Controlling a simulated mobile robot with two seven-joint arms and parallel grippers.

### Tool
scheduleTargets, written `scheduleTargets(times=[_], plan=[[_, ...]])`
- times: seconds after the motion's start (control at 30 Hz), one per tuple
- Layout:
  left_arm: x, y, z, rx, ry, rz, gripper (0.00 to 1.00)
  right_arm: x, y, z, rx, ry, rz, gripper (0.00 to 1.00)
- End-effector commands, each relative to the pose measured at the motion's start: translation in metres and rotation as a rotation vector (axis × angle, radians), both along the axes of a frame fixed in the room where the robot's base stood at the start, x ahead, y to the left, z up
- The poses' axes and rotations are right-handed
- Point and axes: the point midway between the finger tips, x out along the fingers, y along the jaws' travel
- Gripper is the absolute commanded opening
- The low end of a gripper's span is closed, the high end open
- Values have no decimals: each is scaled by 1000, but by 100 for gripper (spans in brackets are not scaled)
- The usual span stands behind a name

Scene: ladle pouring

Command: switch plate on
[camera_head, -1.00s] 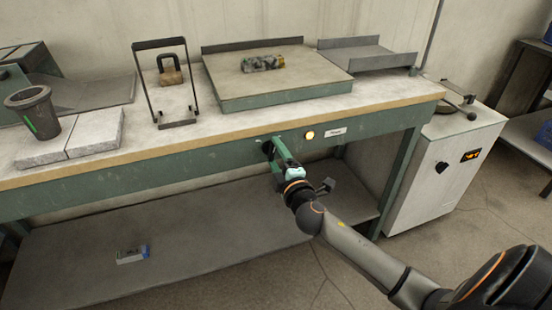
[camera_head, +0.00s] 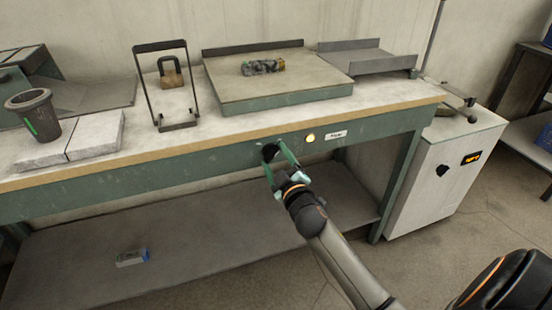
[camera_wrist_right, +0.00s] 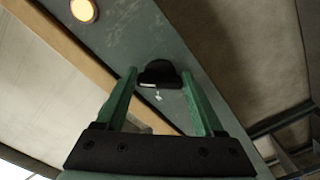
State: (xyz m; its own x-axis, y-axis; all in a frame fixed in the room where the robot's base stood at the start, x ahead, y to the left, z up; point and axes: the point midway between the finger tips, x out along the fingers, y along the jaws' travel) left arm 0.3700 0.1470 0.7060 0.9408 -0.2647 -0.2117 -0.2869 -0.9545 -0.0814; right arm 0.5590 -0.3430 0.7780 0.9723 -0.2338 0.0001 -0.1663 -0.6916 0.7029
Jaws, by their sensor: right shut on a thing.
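A black knob (camera_head: 270,152) sits on the green front rail of the bench. My right gripper (camera_head: 275,152) reaches it from below right, with its green fingers on either side of the knob. In the right wrist view the knob (camera_wrist_right: 160,74) is between the fingertips of the gripper (camera_wrist_right: 162,80), shut on it; a small white mark shows beside its lower edge. A round lamp (camera_head: 310,137) right of the knob glows yellow; it also shows in the wrist view (camera_wrist_right: 83,10). A square grey plate (camera_head: 230,88) lies on the bench above. My left gripper is out of view.
A dark object (camera_head: 262,66) lies on the plate. A wire stand (camera_head: 148,90), a padlock-like block (camera_head: 171,76), a dark cup (camera_head: 36,115) and pale slabs (camera_head: 95,135) stand to the left. A white cabinet (camera_head: 440,170) stands right of the bench.

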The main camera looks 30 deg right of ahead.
Motion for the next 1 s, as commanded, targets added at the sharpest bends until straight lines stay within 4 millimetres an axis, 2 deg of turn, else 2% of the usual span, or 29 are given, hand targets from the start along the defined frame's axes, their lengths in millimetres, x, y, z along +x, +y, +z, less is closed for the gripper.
scheduleTargets(times=[0.43,0.47,0.7,1.0], plan=[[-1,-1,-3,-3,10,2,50,0,0,0,14,-2,-1,14],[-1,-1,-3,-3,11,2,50,0,0,0,14,-2,-1,73],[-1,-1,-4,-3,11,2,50,0,0,0,11,-2,-1,100],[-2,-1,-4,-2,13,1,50,-2,1,0,10,-2,1,100]])
